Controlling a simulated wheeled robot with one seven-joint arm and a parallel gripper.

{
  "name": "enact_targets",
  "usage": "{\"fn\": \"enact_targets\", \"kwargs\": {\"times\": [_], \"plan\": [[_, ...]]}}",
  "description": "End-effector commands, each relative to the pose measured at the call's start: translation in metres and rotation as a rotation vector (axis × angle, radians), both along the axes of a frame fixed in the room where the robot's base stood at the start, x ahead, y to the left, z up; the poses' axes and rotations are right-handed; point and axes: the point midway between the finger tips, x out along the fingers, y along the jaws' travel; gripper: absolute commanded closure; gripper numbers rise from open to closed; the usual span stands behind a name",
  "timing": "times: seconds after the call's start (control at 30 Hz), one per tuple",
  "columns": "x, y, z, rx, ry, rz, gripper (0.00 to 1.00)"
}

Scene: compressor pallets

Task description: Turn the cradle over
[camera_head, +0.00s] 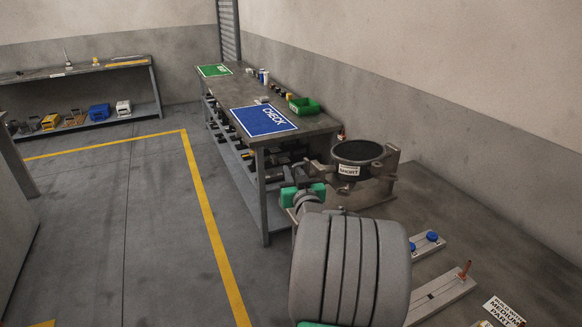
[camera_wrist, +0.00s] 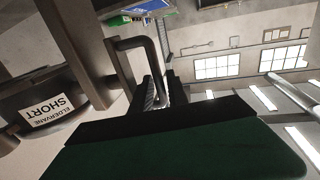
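The cradle (camera_head: 386,174) is a grey-brown frame around a dark round ring, with a white label reading SHORT. It sits at the near end of the bench on the right in the head view, ring opening up. In the wrist view its label (camera_wrist: 46,112) and frame fill the left side, and a bent bar handle (camera_wrist: 134,43) runs down from it. My gripper (camera_wrist: 163,92) has its two dark fingers on either side of the handle's bar and appears shut on it. In the head view my gripper (camera_head: 300,178) is at the cradle's left, partly hidden by my arm.
A long bench carries a blue CHECK mat (camera_head: 262,121), a green mat (camera_head: 214,71) and a green bin (camera_head: 304,106). Right of my arm lie a plate with blue knobs (camera_head: 428,244), a rail with an upright pin (camera_head: 440,295) and a MEDIUM PART label (camera_head: 503,312).

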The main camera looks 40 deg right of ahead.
Motion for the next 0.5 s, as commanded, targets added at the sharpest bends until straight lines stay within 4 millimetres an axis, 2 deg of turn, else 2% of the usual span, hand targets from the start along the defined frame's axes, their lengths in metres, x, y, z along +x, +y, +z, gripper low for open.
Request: {"fn": "enact_targets", "kwargs": {"times": [0.1, 0.2, 0.4, 0.5], "plan": [[0.016, -0.008, 0.001, 0.001, 0.002, 0.002, 0.8], [0.021, -0.011, 0.0, 0.001, 0.0, 0.001, 0.8], [0.022, -0.011, 0.0, 0.0, 0.001, 0.0, 0.8], [0.022, -0.011, 0.0, 0.0, 0.001, 0.0, 0.87]]}}
